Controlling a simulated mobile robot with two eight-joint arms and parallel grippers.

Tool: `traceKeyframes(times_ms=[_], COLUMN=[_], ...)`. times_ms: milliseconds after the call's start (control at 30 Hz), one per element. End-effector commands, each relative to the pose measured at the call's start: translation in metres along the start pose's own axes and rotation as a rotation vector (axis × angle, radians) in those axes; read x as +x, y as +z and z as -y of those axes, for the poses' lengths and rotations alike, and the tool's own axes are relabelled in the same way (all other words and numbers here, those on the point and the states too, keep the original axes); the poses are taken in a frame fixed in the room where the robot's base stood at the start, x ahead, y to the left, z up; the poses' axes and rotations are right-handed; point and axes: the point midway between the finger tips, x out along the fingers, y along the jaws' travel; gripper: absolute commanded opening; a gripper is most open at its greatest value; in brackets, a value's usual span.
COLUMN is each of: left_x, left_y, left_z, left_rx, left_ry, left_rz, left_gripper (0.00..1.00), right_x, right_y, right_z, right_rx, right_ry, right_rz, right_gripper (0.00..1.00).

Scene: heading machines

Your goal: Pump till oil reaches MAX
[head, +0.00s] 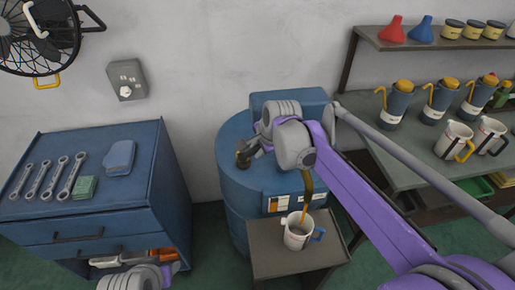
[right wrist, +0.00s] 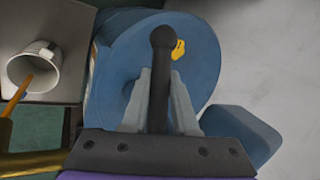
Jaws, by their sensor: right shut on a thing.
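A white jug (head: 297,232) with a blue handle stands on a small stand beside the blue drum (head: 232,185). It also shows in the right wrist view (right wrist: 36,68). A brown spout (head: 306,187) hangs above the jug, with an orange-brown stream (head: 304,212) below it, running into the jug. The oil level and the MAX mark are not readable. My right gripper (head: 252,148) is shut on the black pump handle (right wrist: 162,60), whose round knob shows between the fingers in the right wrist view. Part of my left arm shows at the bottom left; its gripper's fingers are not clear.
The grey stand (head: 268,258) holds the jug. A shelf (head: 380,160) with oil cans and jugs is at right, behind my right arm. A fan (head: 38,35) hangs upper left.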

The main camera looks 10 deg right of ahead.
Motion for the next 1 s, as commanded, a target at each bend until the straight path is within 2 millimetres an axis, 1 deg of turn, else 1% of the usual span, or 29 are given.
traceKeyframes(times_ms=[167,367,733,1000], left_x=[-0.002,-0.005,-0.01,-0.009], left_y=[-0.002,-0.006,-0.013,-0.012], left_z=[0.0,0.0,0.0,0.0], left_rx=[0.0,0.0,0.0,0.0], left_ry=[0.0,0.0,0.0,0.0], left_rz=[-0.002,-0.006,-0.013,-0.012], left_gripper=[0.5,0.5,0.5,0.5], right_x=[-0.005,-0.017,-0.054,-0.084], right_y=[0.002,0.008,0.017,0.015], right_z=[0.004,0.013,0.037,0.052], right_rx=[0.021,0.072,0.222,0.336], right_ry=[-0.015,-0.054,-0.167,-0.254], right_rz=[0.034,0.129,0.408,0.621], right_gripper=[0.0,0.0,0.0,0.0])
